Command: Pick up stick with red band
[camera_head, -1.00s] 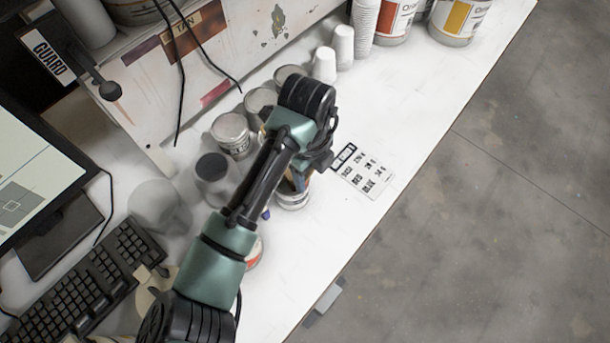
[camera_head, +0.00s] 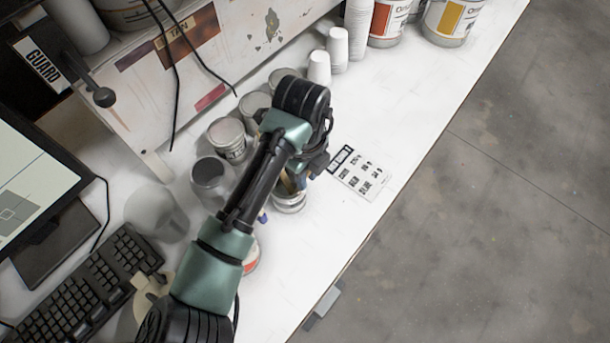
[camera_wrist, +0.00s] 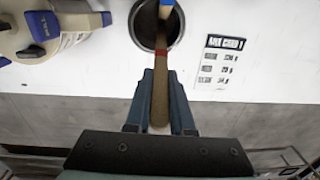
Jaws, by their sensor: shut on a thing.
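The stick with the red band (camera_wrist: 160,82) is a wooden stick in the middle of the wrist view. Its red band sits a little beyond my fingertips. My gripper (camera_wrist: 160,98) is shut on the stick, with one blue-grey finger on each side. The stick's far part lies over the mouth of an open can (camera_wrist: 147,30), with a blue-tipped stick (camera_wrist: 165,3) at the top edge. In the head view, my arm hides most of the gripper and stick, above the can (camera_head: 290,203) on the white counter.
A printed label card (camera_head: 360,172) lies right of the can. Several grey cans stand behind my arm, including one paint can (camera_head: 228,139). Paper cups (camera_head: 337,50) and large buckets (camera_head: 447,22) stand at the back. A keyboard (camera_head: 88,282) is at the left.

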